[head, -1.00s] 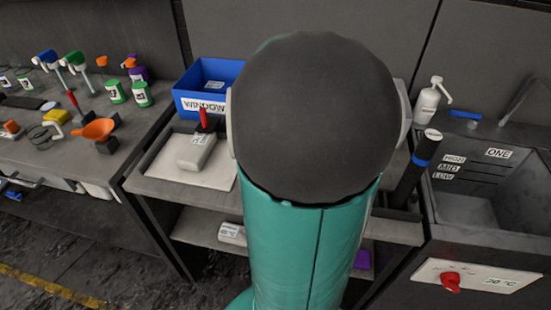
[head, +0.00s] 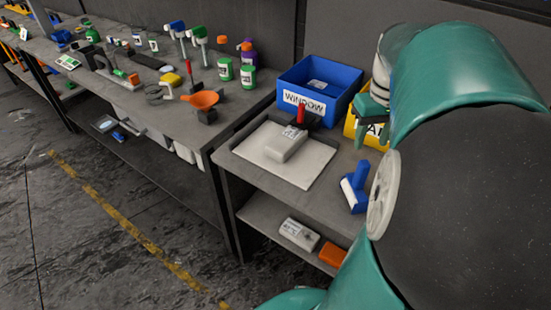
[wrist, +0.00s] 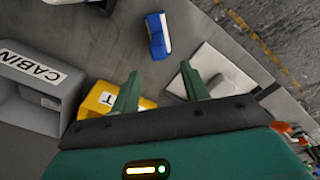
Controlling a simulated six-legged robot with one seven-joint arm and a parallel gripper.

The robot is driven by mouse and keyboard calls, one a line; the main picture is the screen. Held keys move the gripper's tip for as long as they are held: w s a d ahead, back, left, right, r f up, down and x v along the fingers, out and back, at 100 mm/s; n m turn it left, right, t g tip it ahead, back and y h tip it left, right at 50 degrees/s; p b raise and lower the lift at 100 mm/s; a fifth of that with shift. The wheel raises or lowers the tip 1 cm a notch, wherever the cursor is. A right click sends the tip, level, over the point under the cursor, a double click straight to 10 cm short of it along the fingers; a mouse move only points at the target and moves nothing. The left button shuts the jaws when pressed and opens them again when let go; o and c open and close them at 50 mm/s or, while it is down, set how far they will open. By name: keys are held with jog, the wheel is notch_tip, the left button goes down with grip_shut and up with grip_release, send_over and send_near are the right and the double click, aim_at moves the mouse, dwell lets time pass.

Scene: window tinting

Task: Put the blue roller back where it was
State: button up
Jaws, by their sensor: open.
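The blue roller (head: 354,188), with a white sleeve, lies on the grey bench top just right of the white mat (head: 306,162) in the head view. It also shows near the top of the wrist view (wrist: 157,35). My gripper (wrist: 160,75) is open and empty, with its two green fingers apart and the roller beyond them, not touched. In the head view my gripper (head: 372,108) is partly hidden by my arm and appears in front of the yellow bin (head: 352,130).
A blue bin (head: 318,80) marked WINDOW stands behind the mat. A grey block with a red handle (head: 286,145) lies on the mat. A grey bin (wrist: 28,98) marked CABIN shows in the wrist view. A crowded workbench (head: 120,75) stands left. Bench top around the roller is clear.

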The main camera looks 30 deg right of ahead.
jog(key=w+a+n+t, duration=0.2)
jog(key=a+n+t, duration=0.2)
jog(key=a, duration=2.6)
jog(key=shift+f+t, duration=0.3)
jog(key=shift+t, duration=0.4)
